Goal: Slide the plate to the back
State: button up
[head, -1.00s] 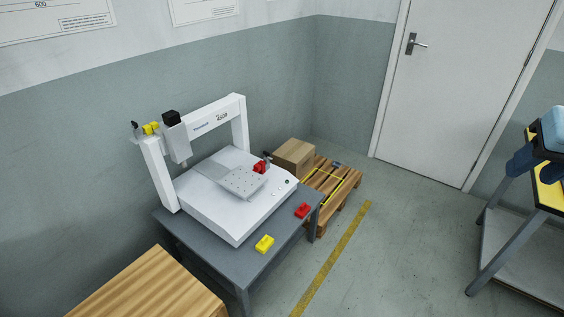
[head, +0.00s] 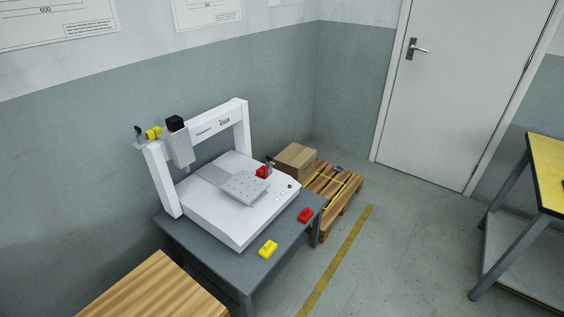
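The plate (head: 246,187) is a flat grey square with small holes. It lies on the white base (head: 234,229) of the gantry screwdriver, toward the front-right part of a grey track (head: 211,176) that runs back under the gantry. A red block (head: 262,172) with a black part sits beside the plate's right corner; I cannot tell if they touch. The white gantry frame (head: 211,130) stands over the back of the base and carries the screwdriver head (head: 179,145) at its left. My gripper is not in view.
A grey table (head: 225,263) carries the machine, with a yellow block (head: 268,249) and red block (head: 305,215) at its front. A wooden surface (head: 150,290) is at left. A box (head: 295,160) and pallet (head: 350,192) stand behind. Open floor (head: 400,255) lies right.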

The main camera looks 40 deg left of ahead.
aim_at(246, 187)
jog(key=u, duration=0.35)
jog(key=i, duration=0.95)
jog(key=u, duration=1.3)
jog(key=i, duration=1.05)
jog(key=u, duration=0.75)
jog(key=k, duration=0.9)
jog(key=u, duration=0.15)
jog(key=i, duration=0.9)
jog(key=z, duration=0.1)
